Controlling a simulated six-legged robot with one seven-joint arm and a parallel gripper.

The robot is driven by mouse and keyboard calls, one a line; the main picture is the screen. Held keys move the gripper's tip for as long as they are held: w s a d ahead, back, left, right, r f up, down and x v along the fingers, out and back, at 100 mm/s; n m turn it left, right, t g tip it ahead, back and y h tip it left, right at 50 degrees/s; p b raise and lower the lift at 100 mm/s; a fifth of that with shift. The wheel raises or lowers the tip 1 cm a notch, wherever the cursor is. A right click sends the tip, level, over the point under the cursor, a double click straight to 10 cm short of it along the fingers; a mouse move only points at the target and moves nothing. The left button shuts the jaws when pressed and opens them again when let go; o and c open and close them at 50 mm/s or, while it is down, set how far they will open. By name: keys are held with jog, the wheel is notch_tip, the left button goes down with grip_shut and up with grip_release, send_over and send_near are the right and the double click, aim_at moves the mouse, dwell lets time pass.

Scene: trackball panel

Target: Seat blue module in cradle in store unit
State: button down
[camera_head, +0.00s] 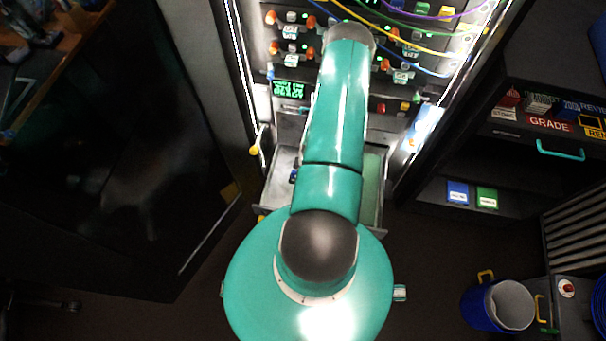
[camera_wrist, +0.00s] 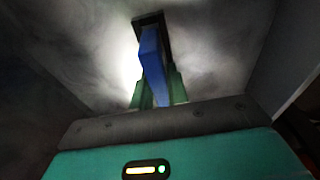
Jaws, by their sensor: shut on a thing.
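The blue module (camera_wrist: 152,58) shows in the wrist view as a narrow upright blue block. My gripper (camera_wrist: 157,85) is shut on it, with a green finger on each side. The far end of the module meets a dark rectangular frame (camera_wrist: 148,18), which may be the cradle. I cannot tell whether the module is inside this frame or only in front of it. In the head view my arm covers the middle of the lit rack (camera_head: 290,45), and my gripper and the module are hidden behind it.
Several coloured cables (camera_head: 430,35) and orange knobs fill the rack's upper part. A grey tray-like surface (camera_head: 280,185) lies below it. Dark shelves (camera_head: 515,65) stand at the right, with blue and green cards (camera_head: 487,197). A blue bucket (camera_head: 480,308) is at lower right.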

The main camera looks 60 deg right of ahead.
jog(key=shift+f, duration=0.75)
dwell(1.0)
jog(key=c, duration=1.3)
grip_release()
notch_tip(320, 180, up, 14)
jog(key=s, duration=0.2)
jog(key=shift+d+f, duration=0.15)
jog(key=shift+d, duration=0.3)
